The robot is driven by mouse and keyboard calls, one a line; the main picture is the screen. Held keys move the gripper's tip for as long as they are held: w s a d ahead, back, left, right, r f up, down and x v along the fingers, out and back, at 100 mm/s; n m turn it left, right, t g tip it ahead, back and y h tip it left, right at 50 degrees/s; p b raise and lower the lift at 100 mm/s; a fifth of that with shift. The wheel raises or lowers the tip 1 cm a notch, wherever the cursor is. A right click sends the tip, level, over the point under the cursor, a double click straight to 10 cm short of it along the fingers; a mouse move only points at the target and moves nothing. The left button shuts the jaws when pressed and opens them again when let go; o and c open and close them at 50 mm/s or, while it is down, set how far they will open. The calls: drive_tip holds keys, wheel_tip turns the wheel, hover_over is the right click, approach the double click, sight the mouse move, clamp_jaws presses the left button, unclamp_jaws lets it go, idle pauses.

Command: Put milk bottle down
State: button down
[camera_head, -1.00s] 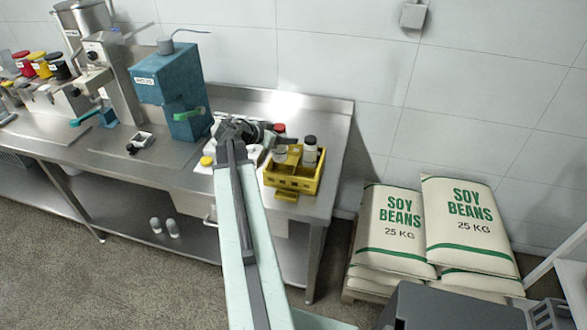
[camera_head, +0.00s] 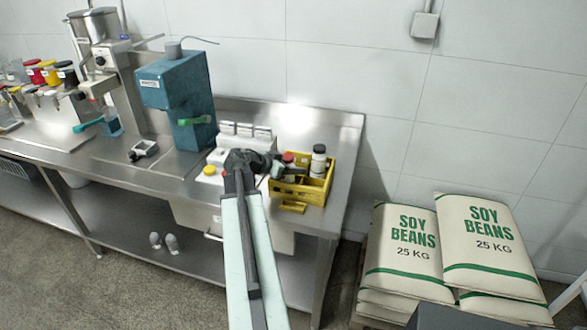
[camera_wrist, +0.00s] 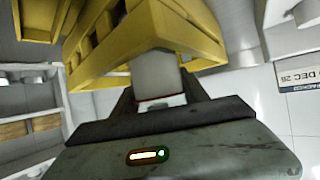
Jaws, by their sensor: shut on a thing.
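The milk bottle appears to be the red-capped bottle (camera_head: 288,157) at the left part of the yellow crate (camera_head: 310,195). My gripper (camera_head: 284,168) is shut on it at the crate's left side. In the wrist view, the pale bottle body (camera_wrist: 153,75) is between my fingers, with the crate's yellow wall (camera_wrist: 140,45) close beside it. The bottle's lower part is hidden in the head view by the crate and gripper. I cannot tell whether it touches the crate floor.
A black-capped bottle (camera_head: 318,160) stands in the crate's right part. A blue machine (camera_head: 178,95) and a small device (camera_head: 143,150) stand left on the steel table (camera_head: 346,170). A yellow-topped button (camera_head: 209,170) is left of my gripper. Soy bean sacks (camera_head: 400,245) lie right.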

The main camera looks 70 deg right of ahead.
drive_tip(key=shift+f, duration=0.2)
drive_tip(key=c, duration=0.6)
unclamp_jaws()
drive_tip(key=shift+r, duration=0.1)
drive_tip(key=shift+r, duration=0.15)
drive_tip(key=p+v, duration=0.6)
drive_tip(key=v, duration=0.6)
drive_tip(key=shift+w, duration=0.15)
